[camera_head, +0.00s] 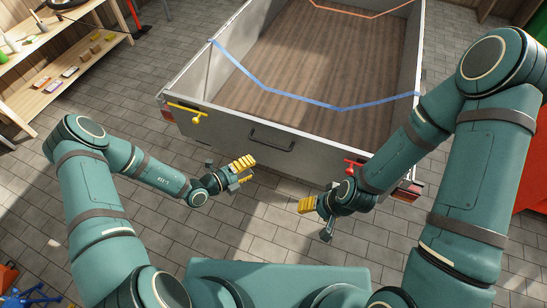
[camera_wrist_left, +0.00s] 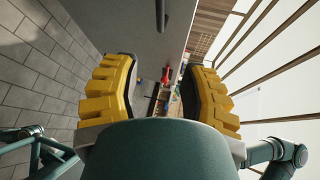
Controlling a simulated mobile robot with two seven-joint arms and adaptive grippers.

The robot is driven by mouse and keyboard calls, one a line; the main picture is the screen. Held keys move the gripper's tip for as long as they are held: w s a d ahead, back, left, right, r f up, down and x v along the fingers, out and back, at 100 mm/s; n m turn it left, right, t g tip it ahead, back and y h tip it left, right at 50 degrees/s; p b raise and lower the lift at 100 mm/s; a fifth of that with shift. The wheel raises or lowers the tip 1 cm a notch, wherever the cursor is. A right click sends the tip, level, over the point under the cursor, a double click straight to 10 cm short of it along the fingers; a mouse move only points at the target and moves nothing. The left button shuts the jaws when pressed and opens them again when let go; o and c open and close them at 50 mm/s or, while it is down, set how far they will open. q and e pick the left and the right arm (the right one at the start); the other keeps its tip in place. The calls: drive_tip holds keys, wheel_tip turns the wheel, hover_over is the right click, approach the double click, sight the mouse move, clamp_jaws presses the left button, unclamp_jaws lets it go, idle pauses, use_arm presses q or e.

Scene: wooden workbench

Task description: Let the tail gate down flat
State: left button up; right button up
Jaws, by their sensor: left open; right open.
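The grey tail gate (camera_head: 225,128) of the trailer stands upright across its near end. It has a dark handle (camera_head: 272,138) in the middle, a yellow latch (camera_head: 187,112) at its left end and a red latch (camera_head: 352,166) at its right end. My left gripper (camera_head: 243,173) is open and empty in front of the gate, below and left of the handle. In the left wrist view the gate (camera_wrist_left: 135,35) shows beyond the open yellow fingers (camera_wrist_left: 160,88). My right gripper (camera_head: 316,214) is open and empty, nearer to me, below the red latch.
The trailer's wooden bed (camera_head: 325,55) is empty, with a blue strap (camera_head: 290,98) and an orange strap (camera_head: 345,12) across it. A wooden shelf (camera_head: 75,62) with small items stands at the left. The paved floor (camera_head: 270,215) before the gate is clear. Something red (camera_head: 530,180) is at the right edge.

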sight(271, 144)
use_arm(q)
drive_tip(key=w+d+f+n+b, duration=0.1)
drive_tip(key=w+d, duration=0.1)
drive_tip(key=w, duration=0.2)
drive_tip(key=w+d+f+n+t+b, duration=0.1)
drive_tip(key=w+d, duration=0.1)
drive_tip(key=w, duration=0.2)
drive_tip(key=w+d+f+n+t+y+b, duration=0.1)
drive_tip(key=w+d, duration=0.1)
drive_tip(key=w, duration=0.1)
drive_tip(key=shift+w+d+f, duration=0.2)
drive_tip(key=shift+w+d, duration=0.15)
drive_tip(key=shift+w, duration=0.05)
use_arm(e)
wheel_tip(271, 144, down, 3)
drive_tip(key=shift+s+f, duration=0.15)
drive_tip(key=shift+f, duration=0.05)
use_arm(q)
clamp_jaws()
